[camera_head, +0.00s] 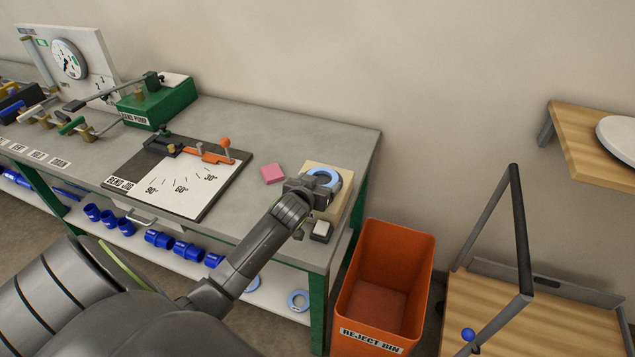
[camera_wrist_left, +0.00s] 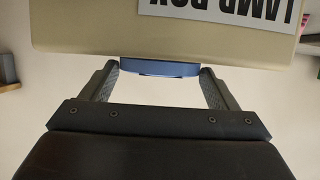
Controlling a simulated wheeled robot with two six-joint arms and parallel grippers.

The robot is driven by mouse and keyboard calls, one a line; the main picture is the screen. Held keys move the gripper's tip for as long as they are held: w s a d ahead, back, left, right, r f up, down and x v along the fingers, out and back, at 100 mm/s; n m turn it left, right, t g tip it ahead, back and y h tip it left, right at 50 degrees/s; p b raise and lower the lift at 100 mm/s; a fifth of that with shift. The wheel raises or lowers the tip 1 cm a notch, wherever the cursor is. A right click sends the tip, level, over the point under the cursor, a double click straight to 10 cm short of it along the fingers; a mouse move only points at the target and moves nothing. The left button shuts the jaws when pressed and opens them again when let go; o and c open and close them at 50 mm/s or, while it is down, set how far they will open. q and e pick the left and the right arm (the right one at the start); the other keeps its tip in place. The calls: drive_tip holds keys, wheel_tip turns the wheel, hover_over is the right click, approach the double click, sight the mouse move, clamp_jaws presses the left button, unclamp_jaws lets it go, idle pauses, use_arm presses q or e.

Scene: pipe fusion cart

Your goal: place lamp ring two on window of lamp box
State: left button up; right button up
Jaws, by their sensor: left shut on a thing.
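The lamp box (camera_head: 345,202) is a beige box at the right end of the bench. It fills the top of the left wrist view (camera_wrist_left: 90,35), its label upside down. A light blue ring (camera_head: 334,179) shows at the top of the box in the head view; any number on it cannot be read. My left gripper (camera_head: 312,186) is over the box, shut on this ring. In the left wrist view the ring's dark blue edge (camera_wrist_left: 160,69) lies between the two fingers, right at the box's edge. The window is hidden. My right gripper is out of view.
A pink block (camera_head: 272,174) and the bend jig (camera_head: 185,180) lie left of the box. A small black and white piece (camera_head: 321,231) sits at the front edge. More rings (camera_head: 298,300) lie on the lower shelf. The orange reject bin (camera_head: 385,285) stands at right.

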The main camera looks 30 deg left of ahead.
use_arm(q)
drive_tip(key=shift+f, duration=0.2)
drive_tip(key=o, duration=0.9)
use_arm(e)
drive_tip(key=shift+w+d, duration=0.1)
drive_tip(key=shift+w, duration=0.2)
use_arm(q)
drive_tip(key=shift+r, duration=0.15)
drive_tip(key=shift+s+r, duration=0.1)
drive_tip(key=shift+s, duration=0.05)
drive_tip(key=b+v, duration=0.1)
drive_tip(key=v, duration=1)
drive_tip(key=shift+s+r, duration=0.15)
drive_tip(key=shift+s, duration=0.15)
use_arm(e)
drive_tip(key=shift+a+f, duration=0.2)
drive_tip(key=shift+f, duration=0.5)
use_arm(q)
drive_tip(key=shift+d, duration=0.1)
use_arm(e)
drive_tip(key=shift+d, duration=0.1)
